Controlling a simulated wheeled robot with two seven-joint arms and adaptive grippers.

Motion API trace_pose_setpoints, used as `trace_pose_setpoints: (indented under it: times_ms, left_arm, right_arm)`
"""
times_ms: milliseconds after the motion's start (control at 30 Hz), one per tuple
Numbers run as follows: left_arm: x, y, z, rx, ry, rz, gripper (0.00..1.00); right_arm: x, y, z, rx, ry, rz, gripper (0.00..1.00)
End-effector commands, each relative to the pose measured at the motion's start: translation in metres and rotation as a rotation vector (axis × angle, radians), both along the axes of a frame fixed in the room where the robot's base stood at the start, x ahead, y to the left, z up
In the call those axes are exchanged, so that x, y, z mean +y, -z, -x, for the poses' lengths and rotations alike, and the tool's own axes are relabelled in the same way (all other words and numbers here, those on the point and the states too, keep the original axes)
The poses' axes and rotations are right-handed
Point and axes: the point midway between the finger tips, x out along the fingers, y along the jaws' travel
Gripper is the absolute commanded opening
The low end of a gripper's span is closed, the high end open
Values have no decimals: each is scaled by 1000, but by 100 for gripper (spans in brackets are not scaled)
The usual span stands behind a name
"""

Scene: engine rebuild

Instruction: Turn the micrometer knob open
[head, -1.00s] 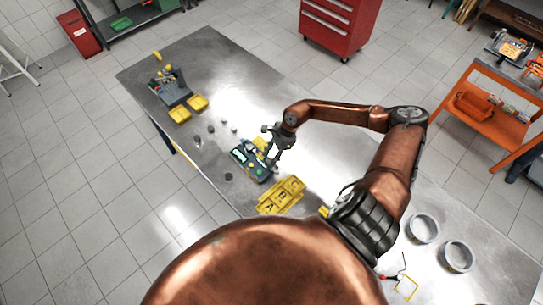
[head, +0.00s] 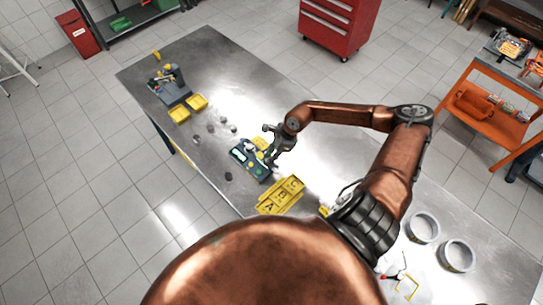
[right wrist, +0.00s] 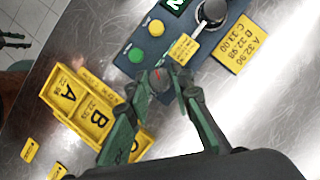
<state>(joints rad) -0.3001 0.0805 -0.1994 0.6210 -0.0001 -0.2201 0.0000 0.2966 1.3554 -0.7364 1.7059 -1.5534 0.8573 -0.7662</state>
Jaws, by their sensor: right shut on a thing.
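The micrometer unit (head: 251,160) is a dark blue box on the steel table, with a lit display, a yellow button (right wrist: 156,27) and a green button (right wrist: 136,55). Its knob (right wrist: 157,74), with a red mark on it, sits at the box's near edge in the right wrist view. My right gripper (head: 270,161) reaches down over the box; in the right wrist view its fingers (right wrist: 168,84) are shut around the knob and partly hide it. A dark piece at the left edge of the right wrist view may be my left gripper (right wrist: 14,40); its jaws cannot be made out.
A yellow tray marked A, B, C (head: 281,197) lies close in front of the box. A yellow card with numbers (right wrist: 239,48) lies beside it. Small grey parts (head: 211,129) and yellow bins (head: 179,115) stand farther left. Two grey rings (head: 423,228) are at the right.

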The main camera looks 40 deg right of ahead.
Motion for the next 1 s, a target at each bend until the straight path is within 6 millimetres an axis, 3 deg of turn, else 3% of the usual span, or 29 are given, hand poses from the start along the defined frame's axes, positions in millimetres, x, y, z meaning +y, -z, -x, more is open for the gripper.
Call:
trace_pose_setpoints:
  times_ms: [367, 400, 633, 1000]
  left_arm:
    - [-1, 0, 0, 0, 1, 1, 38]
    - [-1, 0, 0, 0, 1, 1, 38]
    - [-1, 0, 0, 0, 1, 1, 38]
    - [0, 1, 1, 2, 0, 0, 38]
  right_arm:
    - [0, -1, -2, -5, 34, -2, 0]
    - [0, -1, -2, -6, 34, -2, 22]
    - [0, -1, -1, -4, 33, -1, 38]
    - [-2, -6, 1, -3, 32, -1, 38]
